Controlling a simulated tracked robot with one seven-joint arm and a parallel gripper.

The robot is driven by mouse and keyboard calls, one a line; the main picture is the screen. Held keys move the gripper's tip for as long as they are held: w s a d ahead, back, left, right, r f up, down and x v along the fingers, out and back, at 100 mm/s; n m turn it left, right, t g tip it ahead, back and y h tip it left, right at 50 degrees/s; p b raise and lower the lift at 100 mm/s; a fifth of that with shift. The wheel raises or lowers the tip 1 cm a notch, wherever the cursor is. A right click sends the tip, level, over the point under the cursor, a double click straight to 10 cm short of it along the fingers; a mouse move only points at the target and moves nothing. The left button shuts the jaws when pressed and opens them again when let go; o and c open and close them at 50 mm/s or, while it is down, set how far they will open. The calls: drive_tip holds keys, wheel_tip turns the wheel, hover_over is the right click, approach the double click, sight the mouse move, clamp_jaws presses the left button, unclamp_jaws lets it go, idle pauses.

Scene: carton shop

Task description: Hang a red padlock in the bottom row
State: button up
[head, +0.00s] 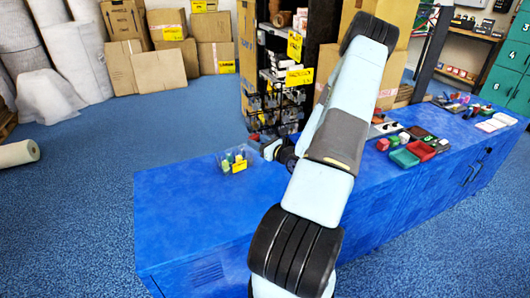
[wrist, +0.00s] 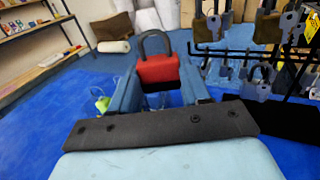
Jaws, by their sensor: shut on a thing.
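A red padlock (wrist: 158,70) with a dark shackle is between the fingers of my gripper (wrist: 158,88) in the wrist view. It is upright, shackle up, and my gripper is shut on it. In the head view my gripper (head: 264,144) is above the far edge of the blue bench, with a bit of red (head: 254,137) showing at its tip. The black rack (head: 275,100) stands behind the bench, with several rows of hanging padlocks. In the wrist view, grey and brass padlocks with keys hang at the upper right, and a grey padlock (wrist: 258,82) hangs lower. The held padlock is apart from the rack.
A clear box with coloured items (head: 236,160) stands on the blue bench (head: 190,205), left of my arm. Red and green boxes (head: 404,157) lie on the bench to the right. Cartons (head: 160,70) stand on the floor behind. The bench's left front is clear.

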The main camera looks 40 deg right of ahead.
drive_tip(key=s+d+f+h, duration=0.1)
drive_tip(key=s+d+f+m+h, duration=0.1)
drive_tip(key=f, duration=0.1)
drive_tip(key=s+f+m+h, duration=0.1)
drive_tip(key=shift+d+f, duration=0.35)
drive_tip(key=shift+d, duration=0.05)
drive_tip(key=shift+w+d+f, duration=0.1)
drive_tip(key=shift+w+d, duration=0.2)
drive_tip(key=shift+w, duration=0.95)
drive_tip(key=shift+w+d+f, duration=0.1)
drive_tip(key=shift+w+d, duration=0.15)
drive_tip(key=shift+w, duration=1)
drive_tip(key=shift+w+d+f, duration=0.1)
drive_tip(key=shift+w+d, duration=0.2)
drive_tip(key=shift+w, duration=0.95)
drive_tip(key=shift+w+d+f, duration=0.2)
drive_tip(key=shift+w+f, duration=0.15)
drive_tip(key=shift+w, duration=0.2)
drive_tip(key=o, duration=1.3)
drive_tip(key=shift+c, duration=0.2)
drive_tip(key=s, duration=1.3)
drive_tip(key=shift+s+d, duration=0.2)
drive_tip(key=shift+s, duration=0.15)
